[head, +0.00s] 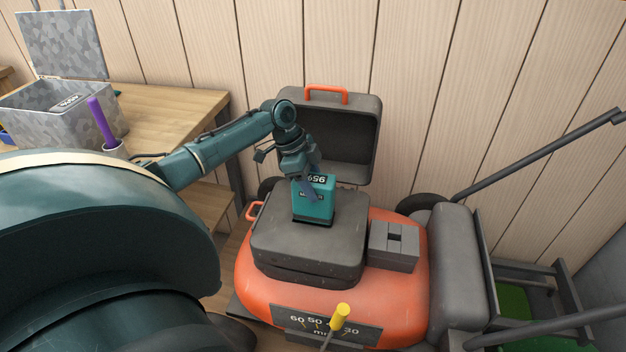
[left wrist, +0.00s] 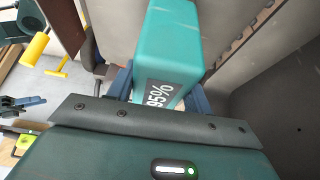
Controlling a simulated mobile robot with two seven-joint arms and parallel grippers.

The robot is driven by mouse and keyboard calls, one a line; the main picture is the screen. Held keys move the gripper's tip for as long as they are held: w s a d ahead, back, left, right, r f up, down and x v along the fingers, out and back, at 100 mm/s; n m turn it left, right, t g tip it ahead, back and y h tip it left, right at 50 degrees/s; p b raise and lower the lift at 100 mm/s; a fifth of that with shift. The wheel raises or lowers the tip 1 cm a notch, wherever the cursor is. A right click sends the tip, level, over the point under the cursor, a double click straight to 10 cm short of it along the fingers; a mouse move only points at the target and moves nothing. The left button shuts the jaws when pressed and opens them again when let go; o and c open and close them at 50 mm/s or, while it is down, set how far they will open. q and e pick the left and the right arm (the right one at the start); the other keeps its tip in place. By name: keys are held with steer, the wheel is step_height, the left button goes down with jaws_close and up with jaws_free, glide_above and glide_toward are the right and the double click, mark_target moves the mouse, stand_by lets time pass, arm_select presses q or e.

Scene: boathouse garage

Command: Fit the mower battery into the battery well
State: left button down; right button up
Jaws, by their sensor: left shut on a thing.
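The mower battery (head: 313,205) is a teal block with a dark 95% label on its top end. My left gripper (head: 308,184) is shut on that end and holds the battery nearly upright above the mower's dark grey housing (head: 305,258). In the left wrist view the battery (left wrist: 168,45) sits between my left gripper's blue fingers (left wrist: 160,92). The battery well cannot be made out clearly; the battery hides the housing top beneath it. I cannot tell whether the battery's lower end is inside an opening. My right gripper is out of view.
The dark lid (head: 330,140) with an orange handle stands open behind the battery. A grey slotted block (head: 393,252) lies to the right on the orange mower deck (head: 405,300). A yellow lever (head: 340,315) rises in front. A workbench (head: 170,112) stands left.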

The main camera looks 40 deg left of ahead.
arm_select(q)
steer(key=shift+w+f+b, duration=0.1)
steer(key=shift+f+b, duration=1.25)
steer(key=shift+f, duration=1.6)
steer(key=shift+f, duration=0.3)
steer(key=c, duration=0.5)
jaws_free()
steer(key=shift+f, duration=0.25)
steer(key=v, duration=1.3)
steer(key=shift+r+p, duration=0.25)
steer(key=shift+p, duration=0.1)
steer(key=shift+s+f, duration=0.1)
steer(key=shift+s, duration=0.15)
